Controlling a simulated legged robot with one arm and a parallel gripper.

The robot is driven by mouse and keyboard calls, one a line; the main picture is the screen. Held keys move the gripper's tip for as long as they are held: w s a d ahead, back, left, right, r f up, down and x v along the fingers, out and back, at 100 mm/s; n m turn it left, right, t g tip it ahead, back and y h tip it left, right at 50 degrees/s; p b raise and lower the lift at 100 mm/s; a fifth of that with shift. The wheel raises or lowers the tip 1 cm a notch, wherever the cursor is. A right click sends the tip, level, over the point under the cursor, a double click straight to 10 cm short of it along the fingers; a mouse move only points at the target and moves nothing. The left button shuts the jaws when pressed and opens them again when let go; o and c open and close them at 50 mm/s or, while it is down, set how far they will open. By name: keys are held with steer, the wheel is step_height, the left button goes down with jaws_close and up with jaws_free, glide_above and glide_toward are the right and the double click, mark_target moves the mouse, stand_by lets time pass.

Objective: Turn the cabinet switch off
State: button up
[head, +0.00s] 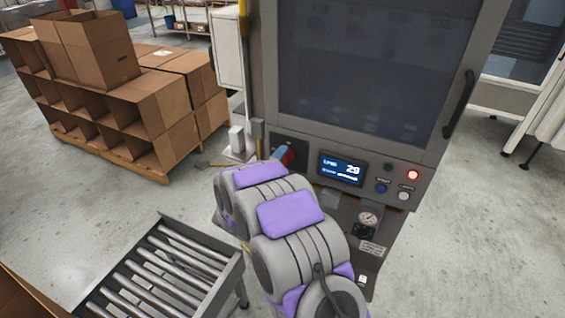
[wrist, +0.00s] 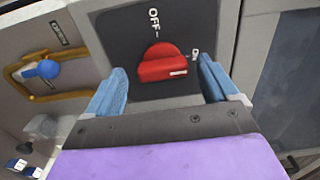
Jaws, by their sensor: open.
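The cabinet (head: 262,75) stands ahead with a control strip below its dark window. Its switch is a red rotary knob (wrist: 163,64) on a dark plate (wrist: 188,20). An OFF label is printed above the knob in the wrist view, and a smaller mark, hard to read, is at its upper right. The knob's white line sits toward its right end, below that smaller mark. My gripper (wrist: 163,88) is open, with one blue finger on each side of the knob and gaps visible between. In the head view my arm hides most of the knob.
A lit display (head: 341,170), a red lamp (head: 413,174) and buttons are right of the switch. A gauge (head: 368,218) is below. A blue-handled valve on a yellow pipe (wrist: 62,97) is at left. A roller conveyor (head: 165,262) and cardboard boxes (head: 95,50) stand left.

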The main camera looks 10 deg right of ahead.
steer(key=shift+w+d, duration=0.3)
steer(key=shift+w, duration=0.1)
steer(key=c, duration=1.1)
